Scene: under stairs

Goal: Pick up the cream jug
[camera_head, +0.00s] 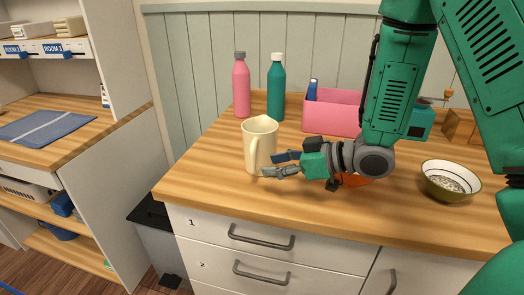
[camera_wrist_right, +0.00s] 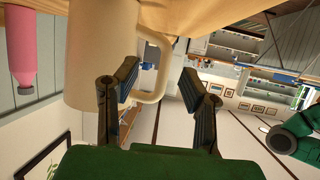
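The cream jug (camera_head: 263,138) stands upright on the wooden counter, its handle (camera_head: 252,154) facing the front left. My right gripper (camera_head: 276,164) is at its right front side, low near the counter, with its fingers apart. I cannot tell whether a finger touches the jug. My left gripper is not in view.
A pink bottle (camera_head: 241,88) and a teal bottle (camera_head: 275,90) stand behind the jug. A pink bin (camera_head: 325,118) is at the back, and a patterned bowl (camera_head: 449,181) is at right. An orange thing (camera_head: 356,180) lies partly hidden under my right wrist. The counter's front left is clear.

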